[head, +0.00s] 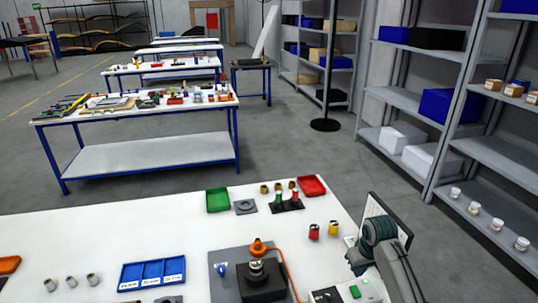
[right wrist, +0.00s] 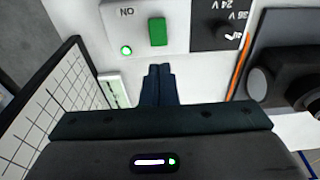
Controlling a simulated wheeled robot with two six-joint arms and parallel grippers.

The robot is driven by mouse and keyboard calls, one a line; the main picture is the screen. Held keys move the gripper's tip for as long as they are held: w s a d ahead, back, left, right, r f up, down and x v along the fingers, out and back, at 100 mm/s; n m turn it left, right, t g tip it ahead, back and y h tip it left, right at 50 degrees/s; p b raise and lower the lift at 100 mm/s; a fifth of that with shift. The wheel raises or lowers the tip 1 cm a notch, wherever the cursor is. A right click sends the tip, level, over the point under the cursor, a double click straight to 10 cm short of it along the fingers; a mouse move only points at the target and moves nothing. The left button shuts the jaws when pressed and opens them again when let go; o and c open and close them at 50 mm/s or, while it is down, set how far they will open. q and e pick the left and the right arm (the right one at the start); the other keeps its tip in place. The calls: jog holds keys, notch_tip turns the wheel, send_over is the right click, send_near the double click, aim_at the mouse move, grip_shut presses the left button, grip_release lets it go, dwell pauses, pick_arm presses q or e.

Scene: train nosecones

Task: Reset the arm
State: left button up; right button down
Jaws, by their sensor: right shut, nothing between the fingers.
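My right arm comes in at the right edge of the white table in the head view. My right gripper (right wrist: 157,85) shows in the right wrist view with its dark fingers together and nothing between them. It is above the table, close to a white power box (right wrist: 185,15) with a green switch (right wrist: 158,32) and a lit green lamp. The power box is also at the bottom of the head view (head: 368,290). My left gripper is not in view.
A gridded panel (right wrist: 40,110) stands beside the gripper. A dark fixture (head: 262,283) with an orange-topped part and orange cable is left of the power box. Green tray (head: 218,200), red tray (head: 311,186) and blue bin (head: 152,274) lie on the table. Shelves stand at right.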

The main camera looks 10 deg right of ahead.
jog(key=s+a+f, duration=0.3)
jog(key=s+f, duration=0.1)
jog(key=s, duration=0.4)
jog(key=s+a+r+t, duration=0.1)
jog(key=s+a, duration=0.2)
jog(key=s, duration=0.9)
jog(key=s+a+r+t, duration=0.1)
jog(key=s+a+r, duration=0.15)
jog(key=s, duration=0.95)
notch_tip(320, 180, down, 40)
jog(key=d+g+b, duration=0.2)
jog(key=b, duration=0.6)
jog(key=s+f+b, duration=0.3)
jog(key=s+f, duration=0.6)
jog(key=f, duration=0.3)
jog(key=s+d+f+b, duration=0.1)
jog(key=s+f+b, duration=0.2)
jog(key=s+f, duration=0.6)
notch_tip(320, 180, down, 4)
jog(key=shift+s+d+r+m+g+h, duration=0.15)
jog(key=shift+s+d+m+g+h, duration=0.15)
jog(key=shift+h, duration=0.1)
